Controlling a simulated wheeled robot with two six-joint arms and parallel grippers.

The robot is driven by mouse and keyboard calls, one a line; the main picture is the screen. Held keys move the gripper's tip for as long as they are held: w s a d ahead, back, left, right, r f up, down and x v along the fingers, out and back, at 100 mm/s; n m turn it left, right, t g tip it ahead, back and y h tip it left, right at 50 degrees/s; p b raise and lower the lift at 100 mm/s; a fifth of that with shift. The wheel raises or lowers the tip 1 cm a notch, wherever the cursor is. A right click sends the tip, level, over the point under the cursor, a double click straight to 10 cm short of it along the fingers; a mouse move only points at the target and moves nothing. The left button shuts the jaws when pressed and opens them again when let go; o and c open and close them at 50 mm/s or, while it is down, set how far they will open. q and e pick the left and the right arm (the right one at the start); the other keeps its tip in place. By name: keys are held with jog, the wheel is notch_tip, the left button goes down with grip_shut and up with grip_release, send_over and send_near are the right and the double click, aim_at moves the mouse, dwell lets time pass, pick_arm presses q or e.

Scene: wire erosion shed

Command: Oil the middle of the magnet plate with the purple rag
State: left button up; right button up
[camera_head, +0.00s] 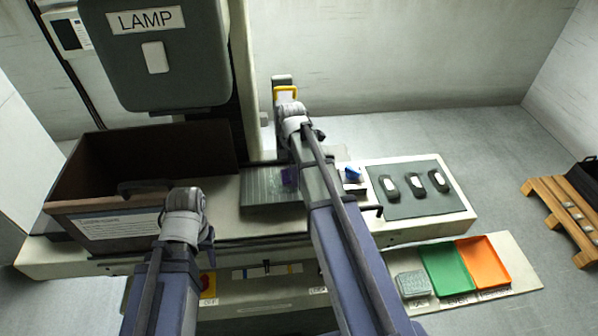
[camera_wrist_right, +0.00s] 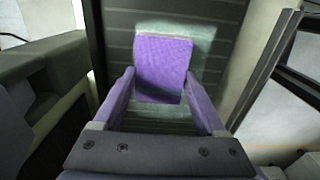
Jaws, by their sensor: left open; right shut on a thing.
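The magnet plate (camera_head: 262,192) is a dark grey, finely striped plate on the machine bed, partly hidden by my right arm. The purple rag (camera_head: 289,177) shows at the left edge of that arm, over the plate. In the right wrist view, my right gripper (camera_wrist_right: 160,75) is shut on the rag (camera_wrist_right: 163,62), which is over the striped plate (camera_wrist_right: 120,40). A paler, glossy patch (camera_wrist_right: 203,50) surrounds part of the rag. Whether the rag touches the plate is unclear. My left arm ends in front of the brown bin; its gripper is hidden.
The open brown bin (camera_head: 100,215) stands left of the plate, below the LAMP housing (camera_head: 165,60). On the right, a dark mat (camera_head: 405,205) holds three dark pieces. A green tray (camera_head: 446,270), an orange tray (camera_head: 484,262) and a grey pad (camera_head: 412,284) lie in front.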

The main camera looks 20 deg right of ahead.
aim_at(266, 182)
jog(key=shift+w+a, duration=0.25)
jog(key=shift+a, duration=0.55)
jog(key=shift+w+a, duration=0.25)
jog(key=shift+a, duration=0.65)
jog(key=shift+w+a, duration=0.2)
jog(key=shift+a, duration=0.65)
jog(key=shift+w+a, duration=0.3)
jog(key=shift+a, duration=0.6)
jog(key=shift+w+a, duration=0.25)
jog(key=shift+a, duration=0.6)
jog(key=shift+r, duration=0.1)
notch_tip(266, 182, up, 6)
jog(key=p, duration=0.6)
